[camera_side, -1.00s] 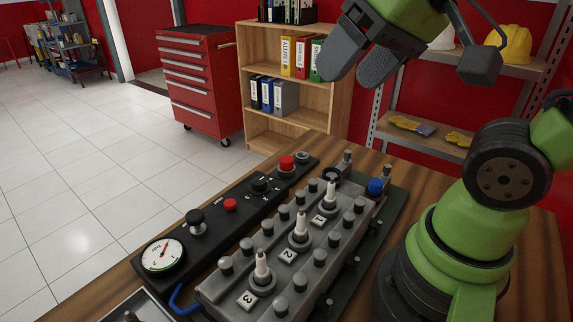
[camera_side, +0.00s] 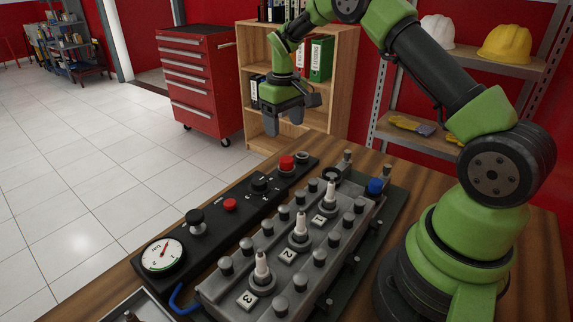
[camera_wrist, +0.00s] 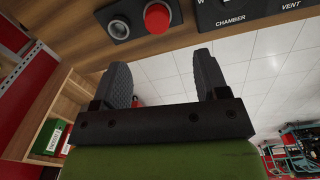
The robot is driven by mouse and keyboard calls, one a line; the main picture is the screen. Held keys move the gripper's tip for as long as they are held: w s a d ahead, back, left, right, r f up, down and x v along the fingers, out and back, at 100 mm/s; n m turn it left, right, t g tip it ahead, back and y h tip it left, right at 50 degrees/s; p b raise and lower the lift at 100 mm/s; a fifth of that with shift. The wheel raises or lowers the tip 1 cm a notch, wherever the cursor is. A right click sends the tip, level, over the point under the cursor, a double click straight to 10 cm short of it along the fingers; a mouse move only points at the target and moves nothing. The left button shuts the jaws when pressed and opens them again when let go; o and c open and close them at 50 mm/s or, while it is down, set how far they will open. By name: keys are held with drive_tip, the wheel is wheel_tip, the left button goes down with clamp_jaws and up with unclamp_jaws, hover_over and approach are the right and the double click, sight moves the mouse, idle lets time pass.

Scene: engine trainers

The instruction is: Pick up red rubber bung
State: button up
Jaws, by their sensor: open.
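The red rubber bung (camera_side: 287,162) sits upright in the far end of the black control panel (camera_side: 215,220). It also shows in the wrist view as a round red top (camera_wrist: 157,17) near the upper edge, beyond the fingertips. My gripper (camera_side: 284,122) is above the bung in the side view, pointing down and apart from it. In the wrist view my gripper (camera_wrist: 161,68) has its two dark fingers spread with nothing between them.
A smaller red button (camera_side: 230,205) and a gauge (camera_side: 163,255) are on the same panel. The grey engine block (camera_side: 290,245) with white spark plugs stands beside it, with a blue cap (camera_side: 375,187) at its far end. An empty socket (camera_wrist: 118,29) is next to the bung.

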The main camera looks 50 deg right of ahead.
sight(286, 158)
drive_tip(key=f, duration=1)
drive_tip(key=shift+d+f, duration=0.15)
drive_tip(key=shift+d, duration=0.2)
drive_tip(key=shift+w, duration=0.1)
drive_tip(key=shift+c, duration=0.5)
drive_tip(key=c, duration=0.9)
